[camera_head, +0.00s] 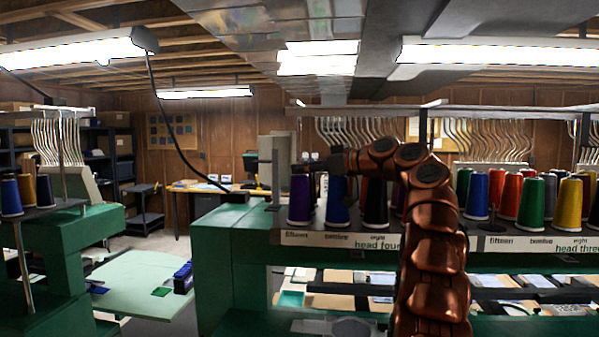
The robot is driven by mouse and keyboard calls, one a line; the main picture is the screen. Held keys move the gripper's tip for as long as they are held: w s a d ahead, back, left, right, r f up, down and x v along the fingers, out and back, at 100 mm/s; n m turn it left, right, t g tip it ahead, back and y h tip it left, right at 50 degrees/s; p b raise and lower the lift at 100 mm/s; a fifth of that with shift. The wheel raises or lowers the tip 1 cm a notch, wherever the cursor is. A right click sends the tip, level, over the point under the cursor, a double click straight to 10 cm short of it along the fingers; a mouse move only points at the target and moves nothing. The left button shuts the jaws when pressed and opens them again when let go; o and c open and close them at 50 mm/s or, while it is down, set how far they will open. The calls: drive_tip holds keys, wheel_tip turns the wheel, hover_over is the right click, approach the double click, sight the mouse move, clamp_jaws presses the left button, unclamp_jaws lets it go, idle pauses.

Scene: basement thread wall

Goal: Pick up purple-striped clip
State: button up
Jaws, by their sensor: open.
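My copper-coloured arm rises in front of the machine and bends left at the top. My gripper (318,163) is open at its end, by the tops of a purple thread cone (299,205) and a blue thread cone (337,203). The gripper is small and dark here, and I see nothing held in it. I cannot make out a purple-striped clip for certain in this view. It may be hidden or too small to tell among the cones and the rack.
Labelled rails (340,239) carry rows of thread cones, with curved metal thread guides (480,137) above. Green machine bodies (228,262) stand left and centre. A pale green table (137,283) holds a dark blue item (183,278). Floor (150,248) shows behind it.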

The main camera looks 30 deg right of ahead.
drive_tip(key=shift+c, duration=0.2)
drive_tip(key=c, duration=0.9)
drive_tip(key=shift+r, duration=0.1)
drive_tip(key=shift+r+p, duration=1.75)
drive_tip(key=shift+s+a+f+b, duration=0.1)
drive_tip(key=shift+s+f+b, duration=0.1)
drive_tip(key=shift+b, duration=0.25)
drive_tip(key=s+a+b, duration=0.3)
drive_tip(key=s, duration=0.1)
drive_tip(key=s+a+r+b, duration=0.1)
drive_tip(key=s+a+b, duration=0.2)
drive_tip(key=s, duration=0.1)
drive_tip(key=s+a+b, duration=0.3)
drive_tip(key=s+b, duration=0.1)
drive_tip(key=shift+s+a+r, duration=0.1)
drive_tip(key=shift+s+r, duration=0.25)
drive_tip(key=shift+r, duration=0.05)
